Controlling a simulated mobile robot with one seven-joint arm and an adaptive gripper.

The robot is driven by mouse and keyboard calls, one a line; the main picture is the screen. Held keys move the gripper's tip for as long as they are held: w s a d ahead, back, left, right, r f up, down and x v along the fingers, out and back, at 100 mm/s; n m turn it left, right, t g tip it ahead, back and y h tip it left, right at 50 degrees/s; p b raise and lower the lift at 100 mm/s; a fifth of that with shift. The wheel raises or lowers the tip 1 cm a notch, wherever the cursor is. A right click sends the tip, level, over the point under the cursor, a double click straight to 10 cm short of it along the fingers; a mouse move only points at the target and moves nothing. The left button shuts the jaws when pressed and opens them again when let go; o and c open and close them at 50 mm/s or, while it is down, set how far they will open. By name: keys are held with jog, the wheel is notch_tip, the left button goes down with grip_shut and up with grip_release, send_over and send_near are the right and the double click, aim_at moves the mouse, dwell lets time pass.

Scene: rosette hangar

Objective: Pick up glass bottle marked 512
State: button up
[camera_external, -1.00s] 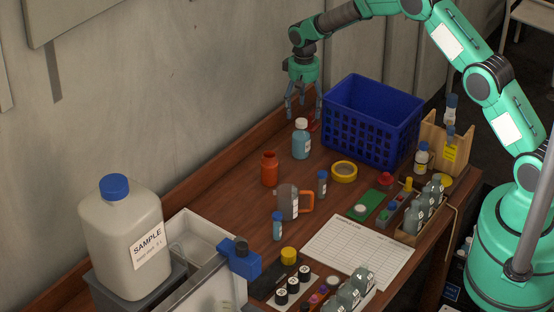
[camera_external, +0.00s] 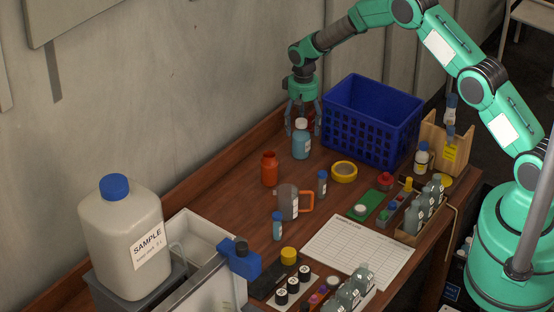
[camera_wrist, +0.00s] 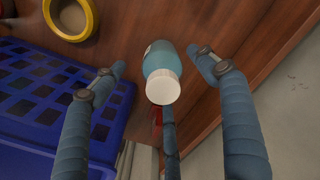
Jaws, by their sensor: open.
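A blue glass bottle with a white cap (camera_external: 301,142) stands upright on the wooden bench, left of the blue crate. A label shows on its side, but I cannot read its number. In the wrist view the same bottle (camera_wrist: 161,68) sits between the fingers, seen from above with its cap toward me.
The blue crate (camera_external: 371,118) stands close to the right of my gripper. The wall and the bench's raised back edge are close to the left. A red item lies partly hidden behind my fingers.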

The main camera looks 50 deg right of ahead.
aim_at(301, 139)
jog(key=shift+f, duration=0.75)
jog(key=shift+f, duration=0.1)
jog(key=shift+w+f+p, duration=0.2)
jog(key=shift+f+p, duration=0.1)
jog(key=shift+f, duration=2.2)
jog(key=c, duration=1.7)
jog(key=shift+r, duration=0.2)
